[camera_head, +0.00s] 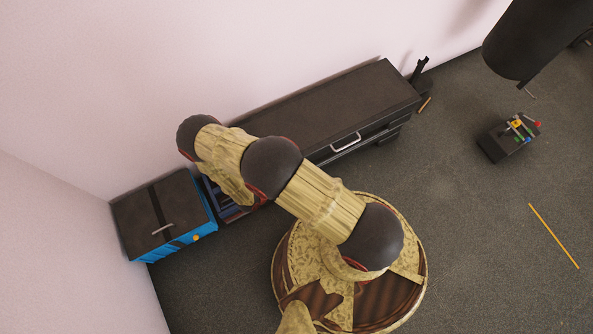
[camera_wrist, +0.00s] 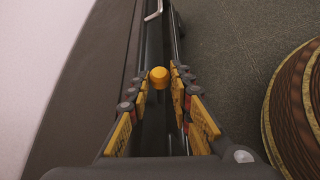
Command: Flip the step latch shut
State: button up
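In the wrist view, a round yellow knob (camera_wrist: 158,77) shows at the front edge of the long dark cabinet (camera_wrist: 92,85). I cannot tell whether this knob is the step latch. My gripper (camera_wrist: 159,74) is open, with one finger on each side of the knob in the picture. I cannot tell whether the fingers touch it. In the head view, my arm hides my gripper and part of the cabinet (camera_head: 320,103). No latch can be clearly made out there.
A blue box with a dark lid (camera_head: 165,252) and a yellow round part (camera_head: 196,238) stands at the left. A silver handle (camera_head: 345,141) is on the cabinet front. A small dark block with coloured parts (camera_head: 497,146) and a yellow stick (camera_head: 553,236) lie on open floor at right.

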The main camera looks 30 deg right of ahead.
jog(key=o, duration=0.3)
jog(key=shift+o, duration=0.2)
jog(key=v, duration=1.2)
jog(key=shift+s, duration=0.1)
